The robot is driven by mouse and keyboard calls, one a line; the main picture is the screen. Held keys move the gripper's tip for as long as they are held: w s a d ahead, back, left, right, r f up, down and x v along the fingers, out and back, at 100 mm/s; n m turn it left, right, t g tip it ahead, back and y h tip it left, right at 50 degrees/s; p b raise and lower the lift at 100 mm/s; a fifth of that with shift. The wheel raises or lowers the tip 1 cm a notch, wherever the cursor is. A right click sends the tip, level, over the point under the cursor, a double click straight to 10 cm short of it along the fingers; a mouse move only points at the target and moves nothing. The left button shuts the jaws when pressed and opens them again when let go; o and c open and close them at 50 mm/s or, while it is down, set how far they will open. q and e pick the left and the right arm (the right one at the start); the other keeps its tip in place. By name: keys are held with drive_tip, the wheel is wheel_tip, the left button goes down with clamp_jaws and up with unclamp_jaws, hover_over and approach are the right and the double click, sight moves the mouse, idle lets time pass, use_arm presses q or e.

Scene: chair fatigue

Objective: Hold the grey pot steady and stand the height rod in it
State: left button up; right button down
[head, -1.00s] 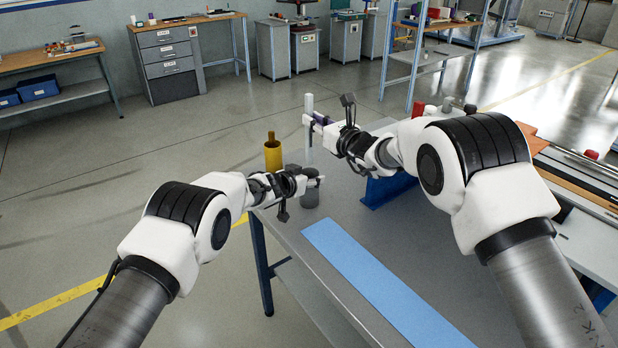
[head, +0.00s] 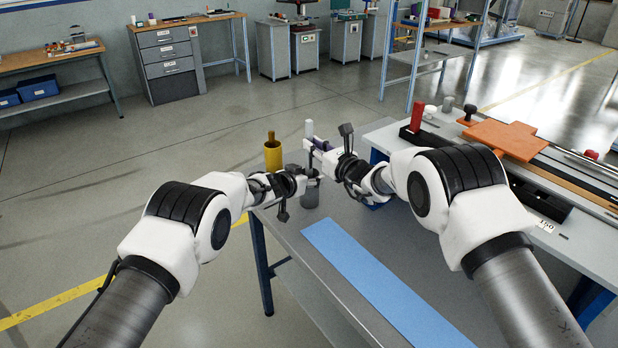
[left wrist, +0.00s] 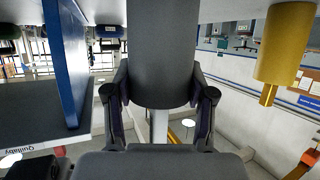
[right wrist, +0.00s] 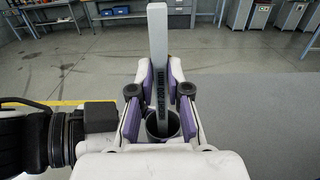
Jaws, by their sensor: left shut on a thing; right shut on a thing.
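The grey pot (head: 310,196) stands upright near the far left corner of the grey table. My left gripper (head: 311,180) is shut on it, with a finger on each side in the left wrist view (left wrist: 162,92). My right gripper (head: 310,146) is shut on the pale grey height rod (head: 309,129), directly above the pot. The rod is close to upright in the right wrist view (right wrist: 157,45), and its lower part overlaps the pot's dark opening (right wrist: 163,124). In the left wrist view the rod (left wrist: 158,125) lines up with the pot's rim. How deep its end sits cannot be told.
A yellow container (head: 273,153) stands just left of the pot. A blue strip (head: 370,280) lies flat on the table (head: 430,260). On the right, a higher bench carries an orange plate (head: 500,137) and a red block (head: 417,116). The table's left edge is close by.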

use_arm(q)
drive_tip(key=shift+f, duration=0.1)
use_arm(e)
drive_tip(key=shift+f, duration=0.2)
drive_tip(key=c, duration=1.1)
unclamp_jaws()
drive_tip(key=shift+o, duration=0.2)
drive_tip(key=v, duration=1.2)
use_arm(q)
drive_tip(key=o, duration=1.3)
